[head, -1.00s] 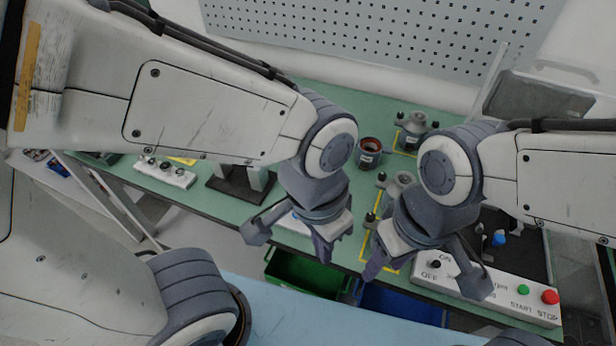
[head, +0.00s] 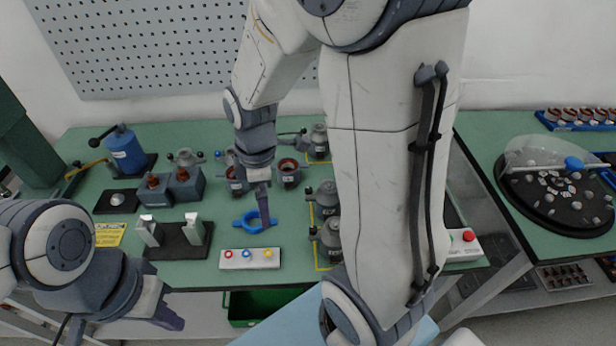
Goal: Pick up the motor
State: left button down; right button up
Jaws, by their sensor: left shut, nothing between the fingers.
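Grey motor-like units stand on the green bench; one (head: 327,200) and another (head: 328,240) are beside my right arm, and a third (head: 319,142) is farther back. I cannot tell which is the task's motor. My left gripper (head: 167,318) is shut and empty at the lower left, in front of the bench and apart from these units. My right arm hides part of the bench.
Dark cups with copper-coloured insides (head: 288,174) stand near my right gripper. A black stand with metal uprights (head: 180,240), a white button block (head: 249,258) and a blue hand press (head: 125,150) are left. A green bin (head: 265,305) sits below the bench.

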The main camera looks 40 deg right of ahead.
jog(key=w+d+f+n+p, duration=0.1)
jog(key=w+d+n+p, duration=0.15)
jog(key=d, duration=0.75)
jog(key=n, duration=0.2)
send_over(328, 185)
jog(key=shift+a+f, duration=0.2)
jog(key=shift+f, duration=0.45)
jog(key=shift+a+f, duration=0.15)
jog(key=shift+f, duration=0.45)
jog(key=shift+n, duration=0.35)
jog(key=f, duration=0.4)
jog(key=shift+d+f+p, duration=0.35)
notch_tip(328, 185, down, 5)
jog(key=shift+s+f+p, duration=0.1)
jog(key=shift+p, duration=0.6)
jog(key=shift+f, duration=0.45)
pick_arm(q)
notch_tip(328, 185, up, 6)
jog(key=shift+d+f, duration=0.1)
jog(key=shift+f, duration=0.05)
pick_arm(e)
jog(key=shift+d, duration=0.1)
grip_shut()
